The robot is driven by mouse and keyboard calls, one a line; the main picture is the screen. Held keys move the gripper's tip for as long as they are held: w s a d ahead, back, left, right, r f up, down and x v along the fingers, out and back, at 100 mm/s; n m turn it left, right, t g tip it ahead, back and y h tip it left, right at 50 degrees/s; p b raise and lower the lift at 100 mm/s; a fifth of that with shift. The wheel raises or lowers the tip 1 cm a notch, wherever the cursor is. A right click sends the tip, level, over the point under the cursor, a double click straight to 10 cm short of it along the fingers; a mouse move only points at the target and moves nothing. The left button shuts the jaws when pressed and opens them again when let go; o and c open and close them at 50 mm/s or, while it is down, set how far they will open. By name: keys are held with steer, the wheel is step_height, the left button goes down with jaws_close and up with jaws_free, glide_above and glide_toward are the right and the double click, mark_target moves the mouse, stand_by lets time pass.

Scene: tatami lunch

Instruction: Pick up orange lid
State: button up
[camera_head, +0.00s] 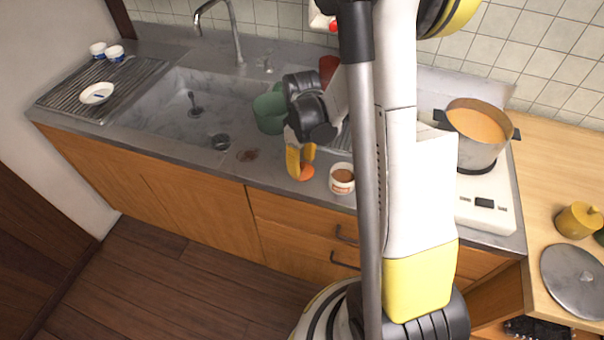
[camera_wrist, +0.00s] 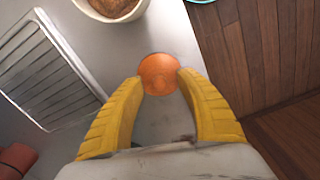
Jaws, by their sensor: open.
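The orange lid (camera_wrist: 158,72) is a small round disc on the grey counter. In the wrist view it lies between the tips of my gripper (camera_wrist: 160,82), whose yellow fingers are spread to either side of it. I cannot tell whether the fingers touch its edge. In the head view my gripper (camera_head: 300,162) points down at the counter's front part, and the lid (camera_head: 306,173) shows partly beside the fingers.
A white cup with brown contents (camera_head: 342,179) stands close right of my gripper. A green pot (camera_head: 268,112) is behind it on the left, by the sink (camera_head: 165,112). A pot on the stove (camera_head: 477,150) stands to the right. The counter's front edge is near.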

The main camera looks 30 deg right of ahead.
steer(key=shift+f, duration=0.6)
steer(key=shift+r, duration=0.1)
jaws_close()
